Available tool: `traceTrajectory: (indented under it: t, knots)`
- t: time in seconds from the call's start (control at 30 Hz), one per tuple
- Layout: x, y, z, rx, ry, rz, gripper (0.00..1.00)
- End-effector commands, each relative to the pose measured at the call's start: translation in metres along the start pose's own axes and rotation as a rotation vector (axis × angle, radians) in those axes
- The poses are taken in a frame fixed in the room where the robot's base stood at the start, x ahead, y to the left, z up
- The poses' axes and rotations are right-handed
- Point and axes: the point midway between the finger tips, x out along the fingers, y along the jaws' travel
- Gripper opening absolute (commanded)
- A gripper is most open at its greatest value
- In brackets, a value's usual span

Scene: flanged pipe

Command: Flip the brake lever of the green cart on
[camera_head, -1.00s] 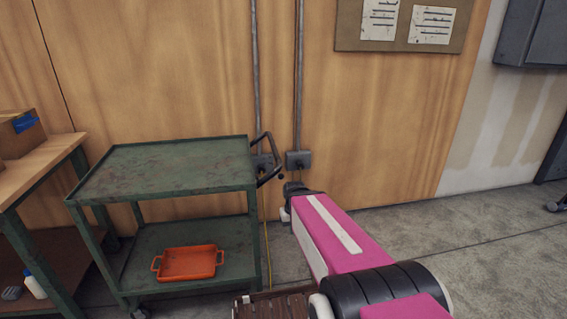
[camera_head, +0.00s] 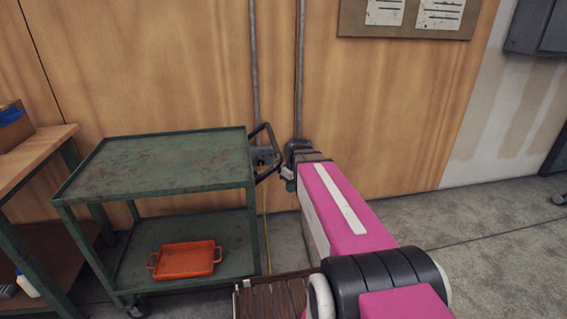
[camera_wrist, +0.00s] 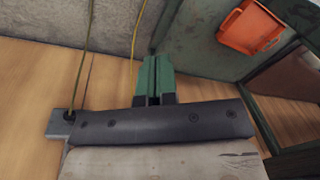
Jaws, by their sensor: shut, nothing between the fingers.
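The green cart (camera_head: 160,160) stands left of centre in the head view, with a top and a lower shelf. Its black push handle (camera_head: 266,150) sticks out from its right end. I cannot make out the brake lever clearly; my arm's end is close to that area and may cover it. My gripper (camera_wrist: 153,82) shows in the wrist view with its green fingers together and nothing between them. In the head view my arm's end is just right of the handle, and its fingertips are mostly hidden. The cart's green metal (camera_wrist: 200,35) fills the upper right of the wrist view.
An orange tray (camera_head: 187,259) lies on the lower shelf. A wooden workbench (camera_head: 35,155) stands at the left, close to the cart. A plywood wall with conduits (camera_head: 299,70) is behind. A yellow cable (camera_wrist: 84,60) hangs nearby.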

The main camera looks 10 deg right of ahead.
Motion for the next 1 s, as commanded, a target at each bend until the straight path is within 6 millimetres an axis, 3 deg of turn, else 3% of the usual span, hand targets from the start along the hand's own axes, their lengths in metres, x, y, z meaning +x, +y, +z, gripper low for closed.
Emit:
traceTrajectory:
  t: [0.3, 0.6, 0.8, 1.0]
  knots:
    - [-0.080, 0.044, -0.056, -0.453, 0.081, -0.075, 0.00]
    - [-0.154, 0.070, -0.088, -0.849, 0.171, -0.110, 0.00]
    - [-0.177, 0.075, -0.095, -0.971, 0.201, -0.115, 0.00]
    - [-0.180, 0.075, -0.095, -0.991, 0.206, -0.115, 0.00]
